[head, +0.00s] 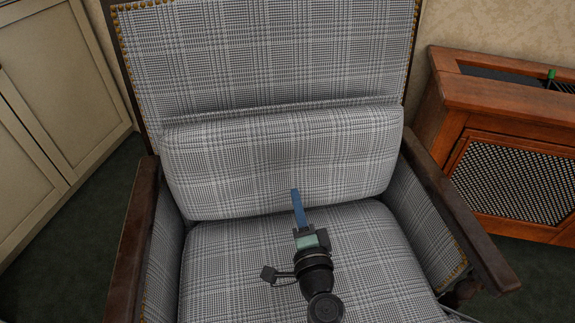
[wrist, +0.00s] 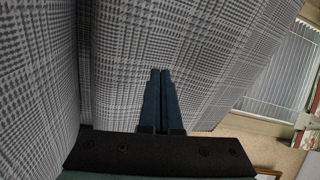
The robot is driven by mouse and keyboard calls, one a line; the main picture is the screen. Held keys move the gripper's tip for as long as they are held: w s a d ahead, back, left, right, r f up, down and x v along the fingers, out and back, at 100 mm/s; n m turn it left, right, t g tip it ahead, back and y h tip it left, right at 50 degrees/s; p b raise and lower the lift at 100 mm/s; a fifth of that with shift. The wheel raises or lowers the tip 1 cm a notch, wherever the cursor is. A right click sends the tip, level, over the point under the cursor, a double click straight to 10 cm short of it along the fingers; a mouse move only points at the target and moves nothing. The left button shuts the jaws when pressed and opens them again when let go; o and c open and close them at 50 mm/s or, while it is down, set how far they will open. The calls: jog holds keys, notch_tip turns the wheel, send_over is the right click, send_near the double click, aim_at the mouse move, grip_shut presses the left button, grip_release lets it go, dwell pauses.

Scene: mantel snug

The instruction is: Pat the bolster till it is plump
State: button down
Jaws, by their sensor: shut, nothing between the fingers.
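The bolster (head: 280,155) is a grey plaid cushion lying across the armchair where the seat meets the backrest. Its front face looks slightly dented near the middle. My gripper (head: 295,192) is shut and empty, its blue fingers in front of the lower middle of the bolster, above the seat (head: 235,270). Whether the fingertips touch the bolster I cannot tell. In the wrist view the closed fingers (wrist: 160,72) point at plaid cloth (wrist: 200,50), which fills most of the picture; which part of the chair each surface belongs to is hard to tell.
Wooden armrests stand on the left (head: 137,240) and right (head: 450,210) of the chair. A wooden cabinet with a mesh front (head: 520,180) is close on the right. Pale cupboard doors (head: 55,90) are on the left. The seat's left side is clear.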

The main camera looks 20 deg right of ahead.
jog(key=shift+w+d, duration=0.15)
jog(key=shift+w, duration=0.65)
jog(key=shift+w+d, duration=0.1)
jog(key=shift+w, duration=0.65)
jog(key=shift+s+a, duration=0.2)
jog(key=shift+s, duration=0.85)
jog(key=shift+s+a, duration=0.15)
jog(key=shift+s, duration=0.85)
jog(key=shift+w+b, duration=0.15)
jog(key=shift+b, duration=0.15)
jog(key=shift+w+d+b, duration=0.15)
jog(key=shift+w+d, duration=0.05)
jog(key=shift+w, duration=0.75)
jog(key=shift+w+d+b, duration=0.15)
jog(key=shift+w, duration=0.75)
jog(key=shift+s+a, duration=0.2)
jog(key=shift+s, duration=0.8)
jog(key=shift+s+a, duration=0.15)
jog(key=shift+s, duration=0.85)
send_near(292, 182)
jog(key=shift+s+a+b, duration=0.15)
jog(key=shift+s+b, duration=0.15)
jog(key=shift+s, duration=0.55)
